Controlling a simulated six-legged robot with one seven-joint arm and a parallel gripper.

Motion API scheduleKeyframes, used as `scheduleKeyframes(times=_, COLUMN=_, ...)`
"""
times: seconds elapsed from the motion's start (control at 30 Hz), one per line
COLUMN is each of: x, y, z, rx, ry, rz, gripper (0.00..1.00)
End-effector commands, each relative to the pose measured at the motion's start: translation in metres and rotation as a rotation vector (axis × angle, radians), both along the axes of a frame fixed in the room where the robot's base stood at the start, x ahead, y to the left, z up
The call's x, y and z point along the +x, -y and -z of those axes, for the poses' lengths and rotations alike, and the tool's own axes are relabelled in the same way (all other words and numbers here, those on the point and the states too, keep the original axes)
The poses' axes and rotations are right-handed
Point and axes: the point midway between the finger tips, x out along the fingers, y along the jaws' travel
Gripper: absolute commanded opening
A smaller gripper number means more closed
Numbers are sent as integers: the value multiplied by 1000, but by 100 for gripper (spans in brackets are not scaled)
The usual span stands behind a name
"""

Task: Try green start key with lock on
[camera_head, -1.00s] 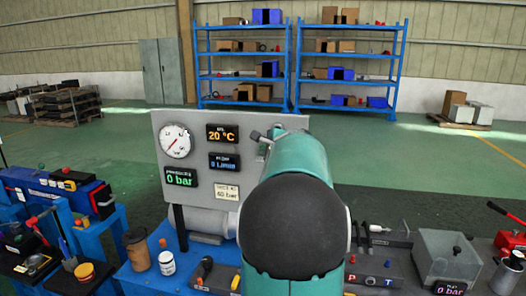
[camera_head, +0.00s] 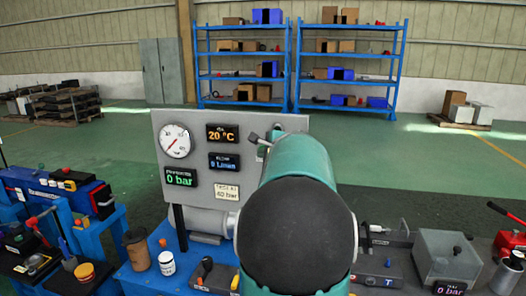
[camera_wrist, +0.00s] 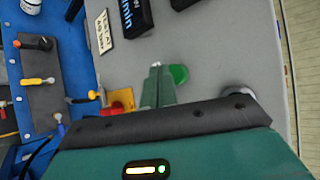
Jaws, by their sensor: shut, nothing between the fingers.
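In the wrist view, the round green start key (camera_wrist: 179,74) sits on the grey panel (camera_wrist: 218,45). My gripper (camera_wrist: 157,70) is shut and empty, with its tips just left of the key; I cannot tell whether they touch it or the panel. A red block with a yellow part (camera_wrist: 120,99) lies left of my gripper; I cannot tell whether it is the lock. In the head view my own arm covers the key and the gripper tips. The panel (camera_head: 200,120) carries a dial gauge (camera_head: 175,141) and several displays.
A blue bench (camera_head: 140,278) stands below the panel, with a brown jar (camera_head: 138,250) and a white jar (camera_head: 167,263). A grey box (camera_head: 447,258) stands at right. Blue shelves (camera_head: 243,80) are far behind.

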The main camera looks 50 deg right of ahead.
Motion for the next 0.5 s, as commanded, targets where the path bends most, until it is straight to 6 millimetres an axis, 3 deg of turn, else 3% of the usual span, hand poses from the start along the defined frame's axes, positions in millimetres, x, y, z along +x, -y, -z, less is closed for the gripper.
scheduleKeyframes(times=0.17, x=-1, y=-2, z=0, rx=0, ry=0, rz=0, gripper=0)
scheduleKeyframes(times=0.5, x=-12, y=-28, z=-1, rx=0, ry=1, rz=-1, gripper=0)
